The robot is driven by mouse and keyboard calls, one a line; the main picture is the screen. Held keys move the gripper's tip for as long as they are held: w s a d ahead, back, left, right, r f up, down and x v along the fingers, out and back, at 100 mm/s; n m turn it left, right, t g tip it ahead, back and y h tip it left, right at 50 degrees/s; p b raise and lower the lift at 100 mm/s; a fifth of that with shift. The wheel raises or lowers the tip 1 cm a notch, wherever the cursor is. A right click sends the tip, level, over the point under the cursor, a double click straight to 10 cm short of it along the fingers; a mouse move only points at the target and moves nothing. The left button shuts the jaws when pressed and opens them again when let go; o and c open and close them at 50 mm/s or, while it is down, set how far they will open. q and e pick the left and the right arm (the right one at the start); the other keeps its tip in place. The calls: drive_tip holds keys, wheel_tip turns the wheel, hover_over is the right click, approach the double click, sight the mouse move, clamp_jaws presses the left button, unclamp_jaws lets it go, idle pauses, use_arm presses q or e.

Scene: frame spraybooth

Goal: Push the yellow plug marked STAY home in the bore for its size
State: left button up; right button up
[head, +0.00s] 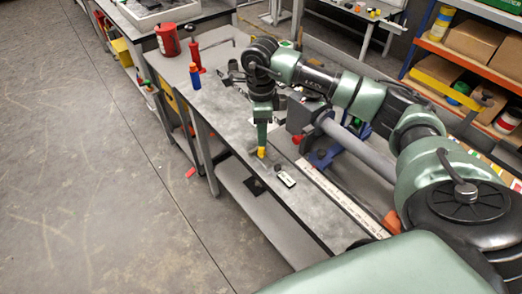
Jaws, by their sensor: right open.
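My right gripper (262,135) reaches down over the grey bench from above and is open. A small yellow piece (261,152) shows at its lower end, just above or on the bench top. I cannot tell whether it stands between the fingers, and no STAY marking can be read at this size. No bore can be made out clearly. My left gripper is not in view.
A small dark piece (278,168) and a white label (286,179) lie near the bench's front edge. A blue bottle (195,76), a red bottle (195,55) and a red can (167,40) stand at the far end. The floor at left is mostly clear.

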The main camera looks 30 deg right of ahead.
sight(261, 148)
wheel_tip(261, 148, down, 5)
drive_tip(key=shift+s+r+p, duration=0.15)
drive_tip(key=shift+p, duration=1.1)
drive_tip(key=shift+f, duration=0.5)
clamp_jaws()
